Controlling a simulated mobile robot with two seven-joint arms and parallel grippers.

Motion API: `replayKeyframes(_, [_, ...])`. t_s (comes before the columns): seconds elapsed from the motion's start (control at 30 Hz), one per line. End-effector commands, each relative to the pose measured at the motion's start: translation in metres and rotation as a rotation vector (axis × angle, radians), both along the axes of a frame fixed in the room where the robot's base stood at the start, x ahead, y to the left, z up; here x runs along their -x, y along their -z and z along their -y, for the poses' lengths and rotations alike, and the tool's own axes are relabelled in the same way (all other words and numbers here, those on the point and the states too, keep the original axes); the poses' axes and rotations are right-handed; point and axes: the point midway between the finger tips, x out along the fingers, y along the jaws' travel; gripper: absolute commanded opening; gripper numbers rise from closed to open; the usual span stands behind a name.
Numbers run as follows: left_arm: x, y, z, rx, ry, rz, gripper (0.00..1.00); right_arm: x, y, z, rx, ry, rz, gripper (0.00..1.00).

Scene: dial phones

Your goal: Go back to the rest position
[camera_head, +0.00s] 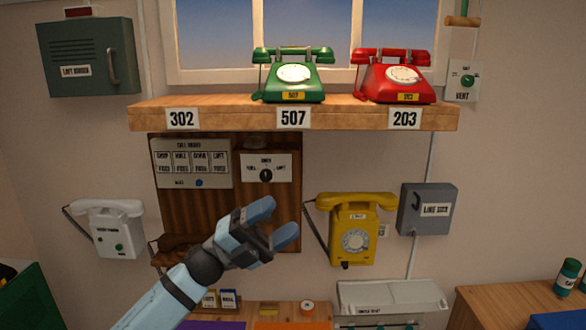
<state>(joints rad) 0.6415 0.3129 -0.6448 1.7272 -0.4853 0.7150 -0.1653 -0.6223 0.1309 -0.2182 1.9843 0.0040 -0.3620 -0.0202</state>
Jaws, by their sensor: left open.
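My left gripper (275,222) is open and empty. It is raised in front of the wall, left of the yellow phone and below the brown wooden panel's dial. My left arm comes up from the bottom left edge of the view. A green dial phone (292,76) stands on the wooden shelf (345,118) above the 507 label. A red dial phone (396,77) stands on the shelf above the 203 label. The shelf spot above the 302 label is bare. A yellow dial phone (351,228) hangs on the wall. My right gripper is not in view.
A white wall phone (113,228) hangs at the left. A grey box (425,211) is at the right of the yellow phone. A green cabinet (88,58) is at the upper left. A wooden counter (500,302) with a green canister (567,277) is at the lower right.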

Motion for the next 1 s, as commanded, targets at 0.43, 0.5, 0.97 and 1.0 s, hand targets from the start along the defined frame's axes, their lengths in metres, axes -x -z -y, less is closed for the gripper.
replayKeyframes(0.43, [0.021, 0.225, -0.073, 0.299, -0.333, -0.968, 0.61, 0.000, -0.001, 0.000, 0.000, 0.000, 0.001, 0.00])
replayKeyframes(0.5, [0.038, 0.266, -0.087, 0.331, -0.390, -1.123, 0.61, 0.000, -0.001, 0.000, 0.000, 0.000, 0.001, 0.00])
replayKeyframes(0.97, [0.222, 0.471, -0.163, 0.456, -0.731, -1.980, 0.61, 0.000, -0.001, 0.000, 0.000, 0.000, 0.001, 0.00])
replayKeyframes(1.0, [0.232, 0.477, -0.166, 0.460, -0.746, -2.016, 0.61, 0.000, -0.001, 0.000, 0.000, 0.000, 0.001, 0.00])
